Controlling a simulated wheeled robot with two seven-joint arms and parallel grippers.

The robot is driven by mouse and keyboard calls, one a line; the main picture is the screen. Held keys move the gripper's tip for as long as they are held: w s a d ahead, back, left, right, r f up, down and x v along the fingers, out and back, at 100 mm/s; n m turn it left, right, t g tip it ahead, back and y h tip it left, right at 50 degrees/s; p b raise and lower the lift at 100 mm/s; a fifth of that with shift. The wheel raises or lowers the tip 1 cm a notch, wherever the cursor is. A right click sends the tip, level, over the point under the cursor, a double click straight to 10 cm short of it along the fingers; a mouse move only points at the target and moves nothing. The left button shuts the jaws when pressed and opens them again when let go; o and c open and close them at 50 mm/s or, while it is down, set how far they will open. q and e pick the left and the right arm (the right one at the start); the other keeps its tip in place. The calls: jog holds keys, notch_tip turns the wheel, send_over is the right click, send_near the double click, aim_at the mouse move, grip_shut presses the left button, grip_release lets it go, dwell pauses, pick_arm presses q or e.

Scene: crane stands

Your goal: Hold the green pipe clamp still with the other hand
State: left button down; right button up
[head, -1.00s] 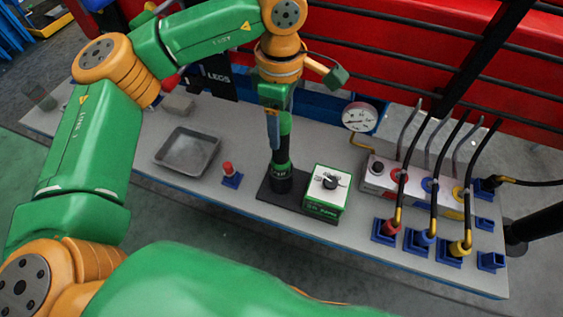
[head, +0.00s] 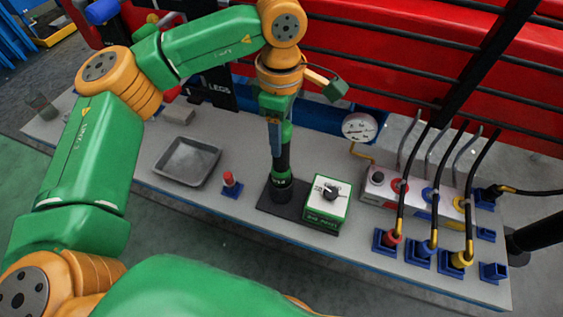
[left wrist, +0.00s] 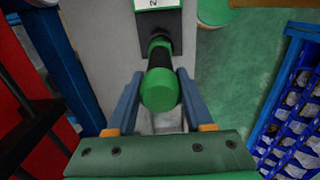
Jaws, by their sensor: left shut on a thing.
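The green pipe clamp (head: 282,182) is an upright black and green post on a dark base plate, beside a green box with a white top and a black knob (head: 328,200). My left gripper (head: 277,132) reaches down onto the post's upper part from above. In the left wrist view the clamp's round green end (left wrist: 160,92) sits between the two blue-grey fingers of my left gripper (left wrist: 160,76), which is shut on it. The fingers hide part of the post in the head view. My right gripper is not in view.
A grey tray (head: 187,161) and a red-topped piece in a blue holder (head: 230,183) stand left of the clamp. A gauge (head: 359,127) and a white manifold with black hoses (head: 410,193) stand right. Dark rails and a red wall run behind the bench.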

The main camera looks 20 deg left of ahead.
pick_arm(q)
jog(key=shift+r+p, duration=4.15)
jog(key=shift+r, duration=1.35)
jog(key=shift+f, duration=0.1)
